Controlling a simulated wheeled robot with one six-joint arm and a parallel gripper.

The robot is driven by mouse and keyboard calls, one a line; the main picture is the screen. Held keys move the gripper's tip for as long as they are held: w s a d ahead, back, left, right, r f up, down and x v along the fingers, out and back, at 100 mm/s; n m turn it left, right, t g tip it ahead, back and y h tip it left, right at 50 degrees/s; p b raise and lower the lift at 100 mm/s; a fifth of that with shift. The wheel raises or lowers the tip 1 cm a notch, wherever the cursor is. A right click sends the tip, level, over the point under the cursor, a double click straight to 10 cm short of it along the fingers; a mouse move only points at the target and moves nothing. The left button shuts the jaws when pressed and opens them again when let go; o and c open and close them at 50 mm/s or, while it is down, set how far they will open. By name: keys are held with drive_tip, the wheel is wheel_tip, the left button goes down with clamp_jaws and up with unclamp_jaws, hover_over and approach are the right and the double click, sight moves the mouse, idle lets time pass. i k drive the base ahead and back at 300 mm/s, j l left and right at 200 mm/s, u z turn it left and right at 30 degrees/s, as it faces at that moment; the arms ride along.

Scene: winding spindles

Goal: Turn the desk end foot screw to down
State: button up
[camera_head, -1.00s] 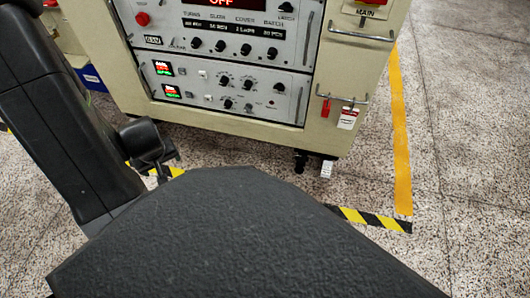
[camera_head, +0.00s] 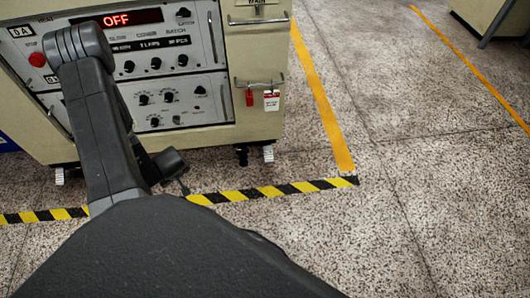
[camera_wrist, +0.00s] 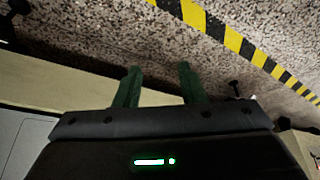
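A cream control cabinet (camera_head: 262,50) stands on the speckled floor. Under its right end in the head view is a dark foot (camera_head: 242,155), with a pale ribbed piece (camera_head: 268,153) beside it. Another pale ribbed piece (camera_head: 59,176) shows under its left end. I cannot tell which is the desk end foot screw or how it is set. In the wrist view my gripper (camera_wrist: 158,75) has two green fingers apart with nothing between them. A small dark foot-like part (camera_wrist: 235,88) is right of the fingers, not touching them. The fingers are hidden in the head view.
Yellow-black tape (camera_head: 270,191) crosses the floor before the cabinet; an orange line (camera_head: 322,95) runs along its right side. A red tag (camera_head: 249,97) and a white tag (camera_head: 272,100) hang on the cabinet. The floor at right is clear. Another cabinet (camera_head: 490,20) stands at far right.

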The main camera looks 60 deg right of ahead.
sight(243, 152)
drive_tip(key=i+l+z, duration=0.15)
drive_tip(key=z, duration=0.25)
drive_tip(key=i+l+z, duration=0.1)
drive_tip(key=z, duration=0.3)
drive_tip(key=i+z, duration=0.2)
drive_tip(key=z, duration=0.15)
